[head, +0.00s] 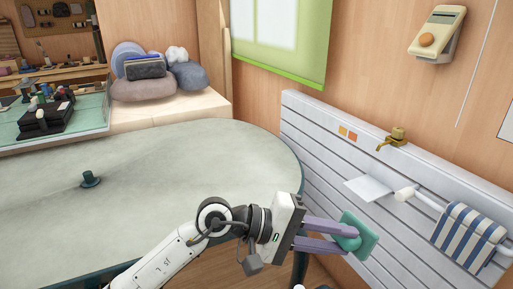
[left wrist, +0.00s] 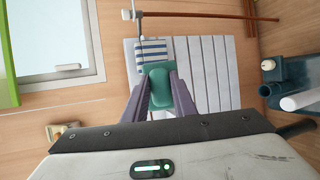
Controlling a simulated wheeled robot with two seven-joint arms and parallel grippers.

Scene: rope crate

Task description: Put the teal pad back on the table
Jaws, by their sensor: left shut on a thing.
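The teal pad (head: 363,235) is a flat teal square with a rounded teal grip on its back. My left gripper (head: 345,236) is shut on the pad and holds it in the air, beyond the right edge of the table (head: 200,165). In the left wrist view the pad (left wrist: 158,86) sits between the two purple fingers (left wrist: 160,95). The table has a pale grey-green rounded top with a dark rim. My right gripper is not in view.
A small dark teal knob-like object (head: 90,179) stands on the table's left part; the rest of the visible top is clear. A white slatted wall panel (head: 330,140) carries a brass tap (head: 393,139) and a striped towel (head: 468,236). Cushions (head: 145,88) lie on a wooden ledge behind.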

